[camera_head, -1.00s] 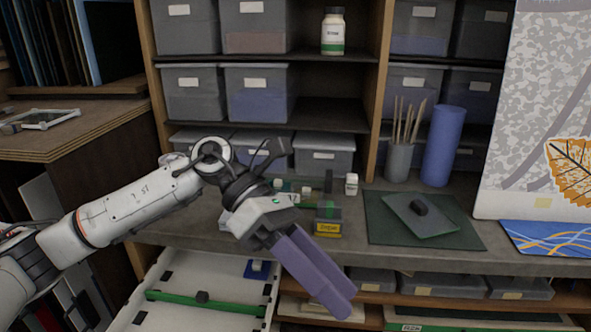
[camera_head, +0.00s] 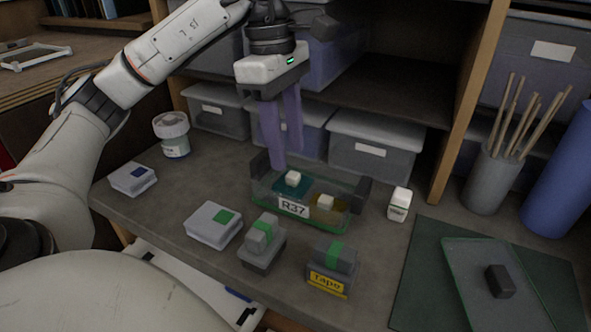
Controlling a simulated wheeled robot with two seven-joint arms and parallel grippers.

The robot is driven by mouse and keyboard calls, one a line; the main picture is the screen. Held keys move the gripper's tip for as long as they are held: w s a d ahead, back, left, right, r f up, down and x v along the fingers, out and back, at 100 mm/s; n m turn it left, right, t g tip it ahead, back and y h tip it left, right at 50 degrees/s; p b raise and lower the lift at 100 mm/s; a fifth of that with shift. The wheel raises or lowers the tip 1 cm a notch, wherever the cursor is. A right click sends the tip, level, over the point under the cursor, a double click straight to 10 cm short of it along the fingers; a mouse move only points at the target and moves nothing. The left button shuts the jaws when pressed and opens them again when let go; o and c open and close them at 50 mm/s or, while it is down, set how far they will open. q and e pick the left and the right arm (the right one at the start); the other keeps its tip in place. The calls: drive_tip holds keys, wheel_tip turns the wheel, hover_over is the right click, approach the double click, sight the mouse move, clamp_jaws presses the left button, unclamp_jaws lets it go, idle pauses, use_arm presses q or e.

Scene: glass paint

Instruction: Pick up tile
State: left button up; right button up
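A clear tray (camera_head: 293,208) labelled R37 stands on the bench and holds a teal tile (camera_head: 286,187) with a pale knob and an amber tile (camera_head: 326,205) with a pale knob. My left gripper (camera_head: 286,158) points down just above and behind the teal tile, at the tray's back left. Its two purple fingers are apart with a gap between them, and nothing shows between them. I cannot tell how far the tips are from the tray. My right gripper is not in view.
A small white bottle (camera_head: 399,204) is right of the tray. A glass sheet (camera_head: 470,275) lies on a green mat (camera_head: 420,290). Bins (camera_head: 375,145) stand behind.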

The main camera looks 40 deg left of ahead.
sight(293, 175)
use_arm(q)
drive_tip(key=shift+w+d+f, duration=0.1)
drive_tip(key=shift+w+f, duration=0.05)
drive_tip(key=shift+f, duration=0.75)
drive_tip(key=shift+w+a+f, duration=0.1)
drive_tip(key=shift+w+f, duration=0.1)
drive_tip(key=shift+f, duration=0.75)
drive_tip(key=shift+w+d+f, duration=0.1)
drive_tip(key=shift+w+f, duration=0.05)
drive_tip(key=shift+f, duration=0.75)
clamp_jaws()
